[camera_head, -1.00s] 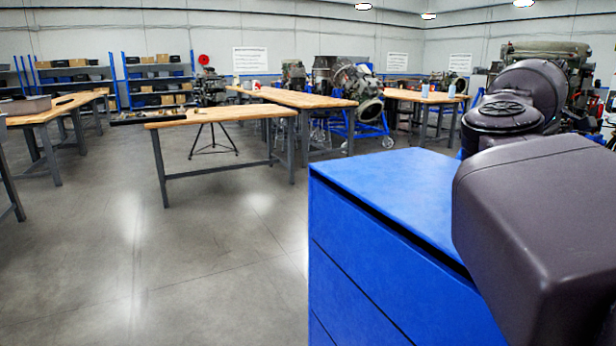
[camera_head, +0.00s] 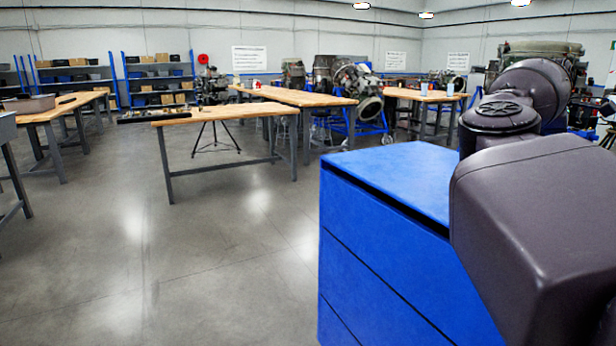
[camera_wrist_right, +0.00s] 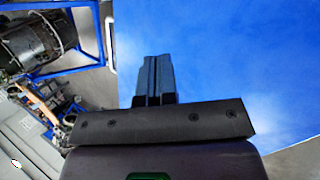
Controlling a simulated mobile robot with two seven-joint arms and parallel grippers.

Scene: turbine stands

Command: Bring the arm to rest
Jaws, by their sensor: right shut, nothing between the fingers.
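My right arm (camera_head: 535,225) fills the right side of the head view, folded up beside a blue cabinet (camera_head: 385,185). Its gripper is hidden in that view. In the right wrist view my right gripper (camera_wrist_right: 154,78) shows with its two dark fingers together and nothing between them. The blue cabinet top (camera_wrist_right: 225,70) lies behind the fingers in that view; I cannot tell how far off it is. My left gripper and left arm are in neither view.
Wooden workbenches (camera_head: 215,115) stand in the middle and at left. A turbine engine (camera_head: 358,90) on a blue stand is behind them; an engine on a blue frame also shows in the wrist view (camera_wrist_right: 35,40). Grey floor (camera_head: 200,250) at front left is clear.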

